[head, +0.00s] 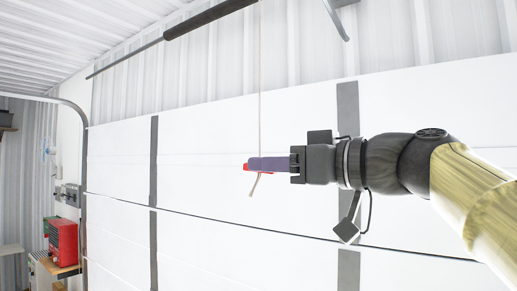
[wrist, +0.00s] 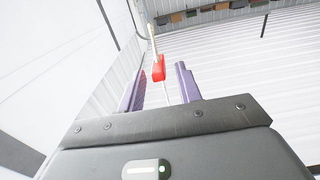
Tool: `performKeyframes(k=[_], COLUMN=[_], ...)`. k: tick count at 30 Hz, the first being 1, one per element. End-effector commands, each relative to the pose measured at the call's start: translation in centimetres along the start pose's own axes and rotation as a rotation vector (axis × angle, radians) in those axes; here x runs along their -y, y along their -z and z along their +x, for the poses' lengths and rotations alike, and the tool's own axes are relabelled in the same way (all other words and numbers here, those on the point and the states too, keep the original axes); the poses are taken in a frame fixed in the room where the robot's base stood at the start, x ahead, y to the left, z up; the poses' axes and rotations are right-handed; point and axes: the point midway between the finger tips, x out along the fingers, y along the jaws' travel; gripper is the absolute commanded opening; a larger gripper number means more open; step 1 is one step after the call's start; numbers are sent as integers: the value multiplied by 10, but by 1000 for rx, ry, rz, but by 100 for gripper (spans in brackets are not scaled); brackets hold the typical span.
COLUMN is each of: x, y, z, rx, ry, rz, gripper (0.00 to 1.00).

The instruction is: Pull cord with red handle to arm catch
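A thin pale cord (head: 260,80) hangs from above in the head view, in front of the white garage door. The red handle (head: 246,167) shows at the tips of my gripper (head: 252,163), with a pale end hanging below it. In the wrist view the red handle (wrist: 158,68) sits between the tips of my gripper's purple fingers (wrist: 160,70). The fingers stand apart, with a visible gap on each side of the handle. The handle is partly hidden by the near finger in the head view.
The white sectional garage door (head: 210,180) with grey strips lies behind my arm. A dark opener rail (head: 205,18) runs overhead. A red box (head: 63,242) stands on a bench at the far left. The space left of my gripper is clear.

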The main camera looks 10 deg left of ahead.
Motion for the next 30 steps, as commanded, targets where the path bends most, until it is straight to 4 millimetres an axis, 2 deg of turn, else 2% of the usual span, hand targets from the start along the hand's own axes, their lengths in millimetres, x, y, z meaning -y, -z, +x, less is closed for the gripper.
performKeyframes(k=[3,9,19,24,30], x=[1,0,0,0,0], y=[4,2,-1,0,0], z=[22,43,46,46,46], rx=[3,1,1,1,1], ry=[3,1,0,0,0], rz=[3,2,0,0,0], gripper=[35,35,35,1,0])
